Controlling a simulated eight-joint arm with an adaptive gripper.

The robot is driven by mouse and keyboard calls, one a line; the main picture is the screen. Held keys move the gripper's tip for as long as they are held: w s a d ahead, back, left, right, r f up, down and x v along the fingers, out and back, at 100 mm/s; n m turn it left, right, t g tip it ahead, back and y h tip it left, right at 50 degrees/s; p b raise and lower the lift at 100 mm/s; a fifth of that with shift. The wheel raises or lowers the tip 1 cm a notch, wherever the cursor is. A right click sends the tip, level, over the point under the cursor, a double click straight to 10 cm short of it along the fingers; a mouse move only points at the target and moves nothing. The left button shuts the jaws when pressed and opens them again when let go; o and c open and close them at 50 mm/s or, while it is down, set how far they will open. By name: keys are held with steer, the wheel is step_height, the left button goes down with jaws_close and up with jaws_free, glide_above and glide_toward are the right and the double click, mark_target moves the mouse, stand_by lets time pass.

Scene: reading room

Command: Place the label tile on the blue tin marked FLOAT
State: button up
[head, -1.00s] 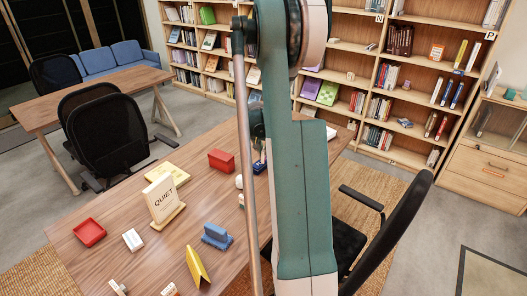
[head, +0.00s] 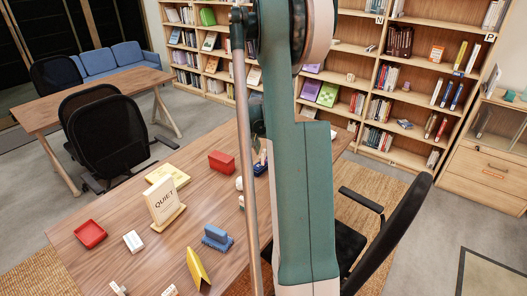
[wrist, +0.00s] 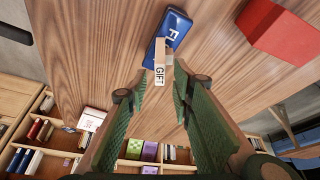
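A red box (wrist: 283,30) stands right of the tin. On the table (head: 130,195) are a QUIET sign (head: 163,202), a red tray (head: 90,234), a blue stamp-like block (head: 217,238) and a yellow folded card (head: 198,268). A black chair (head: 395,225) stands at right.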

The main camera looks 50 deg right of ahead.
steer(key=p+v, duration=0.1)
steer(key=v, duration=0.7)
steer(key=shift+r, duration=0.35)
steer(key=shift+a, duration=0.1)
stand_by(0.4)
steer(key=a+r+n+t, duration=0.15)
steer(key=a+r, duration=0.35)
steer(key=a, duration=0.7)
steer(key=a+r+n+y, duration=0.1)
steer(key=a+r+n, duration=0.25)
steer(key=a, duration=0.75)
steer(key=a+r+n+t, duration=0.1)
steer(key=a+r, duration=0.5)
steer(key=a, duration=0.6)
steer(key=s+a+n+t+y, duration=0.1)
steer(key=s+a+n, duration=0.1)
steer(key=s+a, duration=0.4)
steer(key=s+a+f+n+t+y, duration=0.1)
steer(key=s+a+n, duration=0.2)
steer(key=a, duration=0.9)
steer(key=s+a+n+t+y, duration=0.1)
steer(key=s+a+n, duration=0.1)
steer(key=s+a, duration=0.7)
steer(key=shift+a+f+n, duration=0.25)
steer(key=shift+a+n, duration=0.05)
steer(key=shift+a, duration=0.2)
